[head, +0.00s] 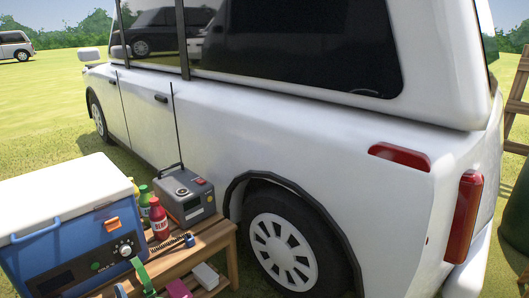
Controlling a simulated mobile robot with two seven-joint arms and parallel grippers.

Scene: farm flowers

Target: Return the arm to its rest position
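Neither of my grippers shows in the head view, and no part of my arms can be made out for sure. Whether they hold anything is hidden.
A white car (330,125) fills most of the view. Grass (55,115) lies open at left.

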